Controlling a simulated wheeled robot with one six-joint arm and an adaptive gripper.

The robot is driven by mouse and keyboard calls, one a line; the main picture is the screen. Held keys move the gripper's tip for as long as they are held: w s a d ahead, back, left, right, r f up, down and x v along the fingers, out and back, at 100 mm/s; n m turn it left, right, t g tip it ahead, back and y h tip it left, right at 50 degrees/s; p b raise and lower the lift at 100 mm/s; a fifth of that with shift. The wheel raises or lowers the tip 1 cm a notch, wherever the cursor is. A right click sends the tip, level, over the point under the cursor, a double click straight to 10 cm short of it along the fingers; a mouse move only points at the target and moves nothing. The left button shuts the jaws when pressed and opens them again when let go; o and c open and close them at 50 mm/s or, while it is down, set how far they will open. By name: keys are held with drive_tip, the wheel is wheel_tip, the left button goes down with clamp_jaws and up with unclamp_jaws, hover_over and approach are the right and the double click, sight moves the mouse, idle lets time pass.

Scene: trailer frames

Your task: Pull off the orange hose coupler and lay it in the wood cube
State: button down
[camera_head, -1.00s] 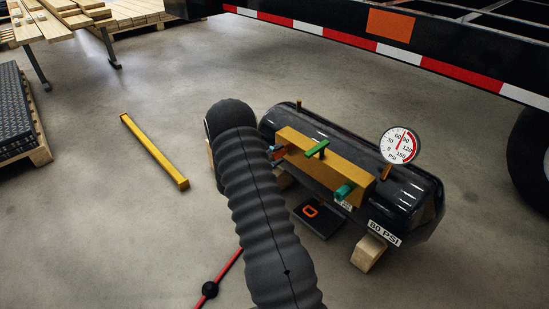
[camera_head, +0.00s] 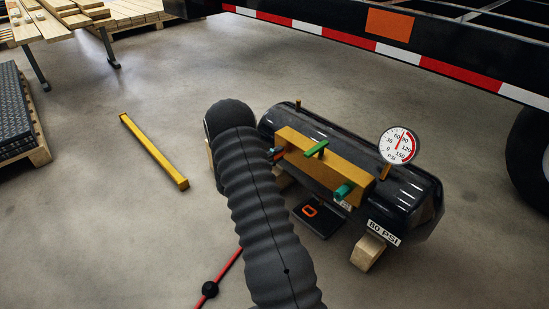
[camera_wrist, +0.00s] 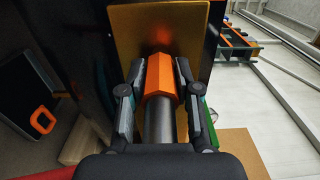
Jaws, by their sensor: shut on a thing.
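The orange hose coupler (camera_wrist: 160,80) sits between the fingers of my gripper (camera_wrist: 159,90) in the wrist view. A dark round hose or pipe (camera_wrist: 159,125) runs from it toward the camera. The fingers are shut on the coupler from both sides, and its far end meets a yellow-brown plate (camera_wrist: 157,28). In the head view my arm hides the gripper and the coupler. A wooden block (camera_head: 368,252) stands under the right end of the black tank; I cannot tell whether it is the wood cube.
The black tank (camera_head: 405,192) carries a yellow bar (camera_head: 290,150) with green handles and a round gauge (camera_head: 399,145). A dark plate with an orange ring (camera_head: 309,211) lies in front. A yellow beam (camera_head: 153,150) lies on the floor at left. A trailer rail (camera_head: 300,28) crosses behind.

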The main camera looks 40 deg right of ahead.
drive_tip(key=shift+s+a+p, duration=0.15)
drive_tip(key=shift+a+p, duration=0.15)
drive_tip(key=shift+a, duration=1.15)
drive_tip(key=shift+s+a+p, duration=0.1)
drive_tip(key=shift+a+p, duration=0.15)
drive_tip(key=shift+a, duration=1.2)
